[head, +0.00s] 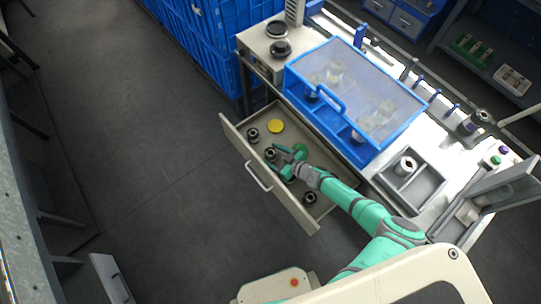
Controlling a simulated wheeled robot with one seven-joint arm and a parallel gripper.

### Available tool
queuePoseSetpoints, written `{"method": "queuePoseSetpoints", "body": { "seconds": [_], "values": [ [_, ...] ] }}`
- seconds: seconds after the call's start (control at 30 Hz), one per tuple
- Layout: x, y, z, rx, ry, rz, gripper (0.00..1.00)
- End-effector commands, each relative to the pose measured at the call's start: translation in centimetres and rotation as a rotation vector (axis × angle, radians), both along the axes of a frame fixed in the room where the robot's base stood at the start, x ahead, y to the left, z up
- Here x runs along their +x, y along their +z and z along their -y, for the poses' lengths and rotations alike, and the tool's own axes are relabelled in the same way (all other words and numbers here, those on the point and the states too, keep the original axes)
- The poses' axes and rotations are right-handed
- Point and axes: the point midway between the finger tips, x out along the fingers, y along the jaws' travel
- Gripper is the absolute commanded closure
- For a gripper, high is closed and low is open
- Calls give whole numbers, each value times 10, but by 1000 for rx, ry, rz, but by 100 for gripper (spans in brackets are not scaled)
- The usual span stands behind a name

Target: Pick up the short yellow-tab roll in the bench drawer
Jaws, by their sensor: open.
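The bench drawer (232,136) is pulled open and holds several small dark-rimmed rolls. One roll (253,134) stands near its back left corner, another roll (270,153) is right by my fingertips, and a third roll (310,197) is toward the front right. A flat yellow disc (276,126) lies near the back of the drawer. No yellow tab can be made out on any roll at this size. My gripper (277,158) is open over the middle of the drawer, and it partly hides what lies beneath it. Whether it touches a roll cannot be told.
A blue-framed clear cover (345,85) stands on the bench just behind the drawer. A grey tray with a roll (405,166) sits to the right on the bench. Blue crates (200,45) stand at the back left. The floor left of the drawer is clear.

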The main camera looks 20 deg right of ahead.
Motion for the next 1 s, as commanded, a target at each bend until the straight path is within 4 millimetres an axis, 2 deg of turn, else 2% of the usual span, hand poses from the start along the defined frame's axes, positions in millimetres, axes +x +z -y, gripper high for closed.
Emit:
{"method": "queuePoseSetpoints", "body": {
  "seconds": [0.23, 0.27, 0.4, 0.47, 0.83, 1.0],
  "values": [
    [2, -1, -1, -1, 0, 0, 35],
    [2, -1, -1, -1, 0, 0, 38],
    [2, -1, -1, -1, 0, 0, 71],
    [2, -1, -1, -1, 0, 0, 83],
    [2, 3, 0, -1, -1, 2, 83],
    [2, 17, 1, -3, 0, 2, 83]
  ]
}}
